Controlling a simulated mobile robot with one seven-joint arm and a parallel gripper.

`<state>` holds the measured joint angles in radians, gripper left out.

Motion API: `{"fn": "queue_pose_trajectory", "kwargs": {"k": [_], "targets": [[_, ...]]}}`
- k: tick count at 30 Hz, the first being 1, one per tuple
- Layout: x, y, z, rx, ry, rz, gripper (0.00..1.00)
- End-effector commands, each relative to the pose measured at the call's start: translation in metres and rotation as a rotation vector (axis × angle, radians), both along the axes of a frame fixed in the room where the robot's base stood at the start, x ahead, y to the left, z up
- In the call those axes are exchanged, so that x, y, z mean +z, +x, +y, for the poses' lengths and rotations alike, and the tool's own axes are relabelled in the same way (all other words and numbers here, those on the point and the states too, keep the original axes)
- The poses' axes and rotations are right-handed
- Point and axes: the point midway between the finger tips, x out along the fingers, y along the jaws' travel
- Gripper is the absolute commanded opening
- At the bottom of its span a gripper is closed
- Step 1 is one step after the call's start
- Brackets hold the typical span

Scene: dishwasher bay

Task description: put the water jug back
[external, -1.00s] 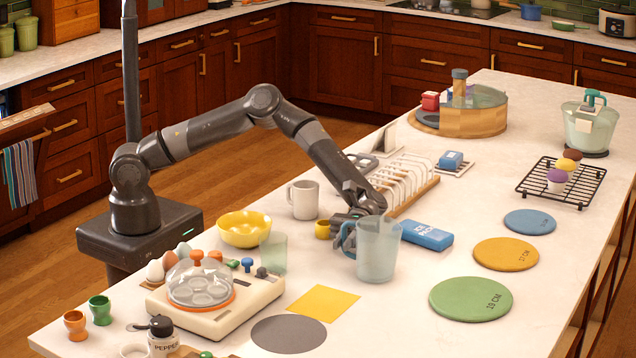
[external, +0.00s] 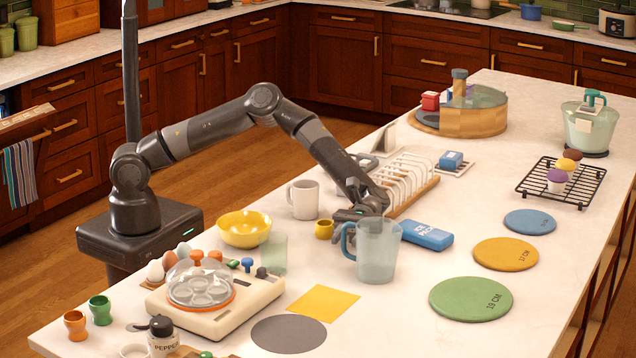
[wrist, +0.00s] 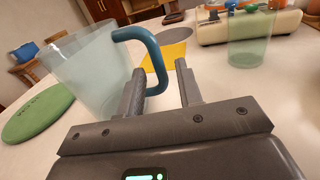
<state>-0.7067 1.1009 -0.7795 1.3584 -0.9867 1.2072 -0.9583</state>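The water jug (external: 376,252) is a translucent pale blue-grey pitcher with a dark blue handle. It stands upright on the white counter. In the wrist view the jug (wrist: 90,65) is at the left, and its handle (wrist: 152,58) curves toward my fingers. My gripper (external: 350,214) is low over the counter at the handle side of the jug. In the wrist view my gripper (wrist: 162,88) is open, with the lower handle between or just beyond the fingertips. I cannot tell whether a finger touches it.
A blue ice pack (external: 428,236) and a white rack (external: 403,180) are close behind the jug. Yellow (external: 323,303) and grey (external: 289,334) mats lie in front; a green disc (external: 470,298) lies right.

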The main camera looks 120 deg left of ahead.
Motion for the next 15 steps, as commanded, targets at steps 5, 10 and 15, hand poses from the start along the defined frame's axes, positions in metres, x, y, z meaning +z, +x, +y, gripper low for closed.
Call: {"fn": "queue_pose_trajectory", "kwargs": {"k": [5,10,15], "targets": [[0.033,-0.001,0.006,-0.001,0.002,-0.005,0.33],[0.058,-0.001,0.006,-0.001,0.002,-0.003,0.33],[0.07,-0.001,0.006,-0.001,0.001,0.0,0.33]]}}
